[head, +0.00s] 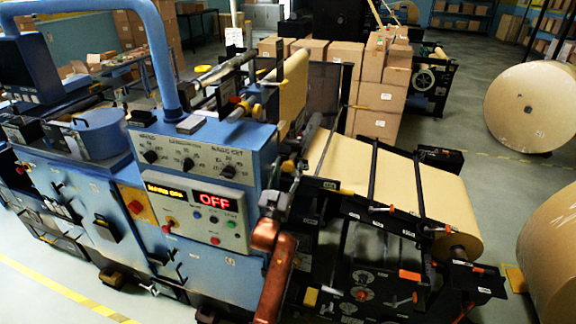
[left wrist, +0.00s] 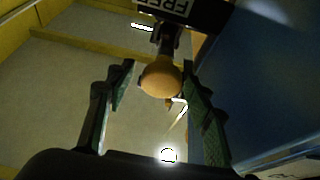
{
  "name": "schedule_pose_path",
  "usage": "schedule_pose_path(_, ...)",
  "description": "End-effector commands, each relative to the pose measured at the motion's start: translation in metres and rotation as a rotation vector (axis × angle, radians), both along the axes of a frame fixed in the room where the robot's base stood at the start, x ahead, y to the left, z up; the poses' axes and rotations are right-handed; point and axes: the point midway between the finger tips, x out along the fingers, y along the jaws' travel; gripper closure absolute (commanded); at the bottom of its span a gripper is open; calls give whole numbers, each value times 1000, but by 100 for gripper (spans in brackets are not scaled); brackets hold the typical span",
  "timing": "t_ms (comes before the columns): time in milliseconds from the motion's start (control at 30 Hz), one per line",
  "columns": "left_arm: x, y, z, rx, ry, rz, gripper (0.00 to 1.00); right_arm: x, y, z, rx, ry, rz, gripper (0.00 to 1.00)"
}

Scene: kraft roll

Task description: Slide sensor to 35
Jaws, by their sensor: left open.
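My left gripper (head: 280,188) is beside the right edge of the blue control cabinet in the head view, near small orange handles. In the left wrist view, my left gripper (left wrist: 158,68) is open. A rounded tan-orange knob (left wrist: 161,79) on a dark stem lies between its fingertips, with a visible gap on each side. Above the knob is a dark block with a white label (left wrist: 172,8) reading FREE, upside down. I cannot tell the sensor apart for certain, and no scale mark for 35 is legible. My right gripper is not in view.
The blue control cabinet (head: 215,275) has a red display (head: 212,201) reading OFF. The kraft web (head: 395,185) runs over dark rollers to its right. Large kraft rolls (head: 531,107) stand at the right. Cardboard boxes (head: 377,95) are stacked behind.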

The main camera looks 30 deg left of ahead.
Motion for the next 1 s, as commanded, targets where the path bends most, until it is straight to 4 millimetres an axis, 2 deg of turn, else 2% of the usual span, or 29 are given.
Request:
schedule_pose_path(300, 3, 1, 0, 0, 1, 0, 52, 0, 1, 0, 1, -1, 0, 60)
schedule_pose_path(1000, 3, 1, 0, 0, 2, 0, 100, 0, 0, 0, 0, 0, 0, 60)
